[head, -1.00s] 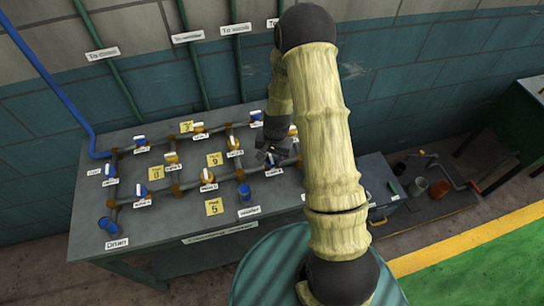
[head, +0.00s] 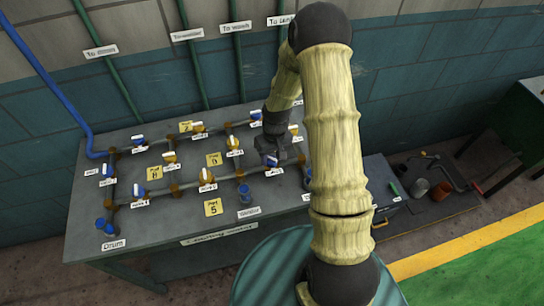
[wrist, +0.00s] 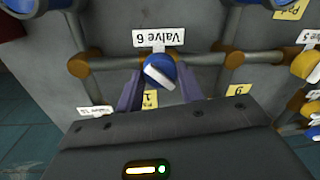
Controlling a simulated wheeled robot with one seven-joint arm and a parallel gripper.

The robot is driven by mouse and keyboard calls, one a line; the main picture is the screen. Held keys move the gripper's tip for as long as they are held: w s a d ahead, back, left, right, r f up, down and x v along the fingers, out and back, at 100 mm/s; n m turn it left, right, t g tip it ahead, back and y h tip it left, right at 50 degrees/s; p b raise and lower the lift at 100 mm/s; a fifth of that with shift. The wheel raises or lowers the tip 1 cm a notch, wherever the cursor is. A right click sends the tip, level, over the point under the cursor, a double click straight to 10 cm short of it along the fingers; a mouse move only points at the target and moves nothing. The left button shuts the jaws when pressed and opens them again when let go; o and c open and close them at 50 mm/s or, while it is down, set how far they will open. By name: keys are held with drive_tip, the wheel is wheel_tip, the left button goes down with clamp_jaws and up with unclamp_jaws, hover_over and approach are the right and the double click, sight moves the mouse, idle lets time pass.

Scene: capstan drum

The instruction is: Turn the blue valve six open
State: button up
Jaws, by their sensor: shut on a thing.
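The blue valve six (wrist: 158,70) is a round blue knob with a white bar across it. In the wrist view the bar lies at a slant, below the upside-down "Valve 6" label (wrist: 159,37). My gripper (wrist: 160,82) has one finger on each side of the knob and is shut on it. In the head view my gripper (head: 272,158) is at the valve on the right part of the bench, and the knob (head: 271,162) is partly hidden by it.
A blue cup-like piece (head: 244,193) stands near the front. Yellow number cards (head: 213,208) lie between the pipes. A green-topped drum (head: 265,265) is before the bench.

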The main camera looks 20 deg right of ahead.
sight(272, 156)
drive_tip(key=n, duration=0.4)
drive_tip(key=shift+n, duration=0.3)
drive_tip(key=n, duration=0.4)
drive_tip(key=shift+w+a+p, duration=0.1)
drive_tip(key=shift+p, duration=0.25)
drive_tip(key=o, duration=1)
wheel_tip(272, 156, up, 17)
drive_tip(key=w+b, duration=0.1)
drive_tip(key=b, duration=0.1)
drive_tip(key=shift+d+r, duration=0.2)
drive_tip(key=shift+d, duration=0.15)
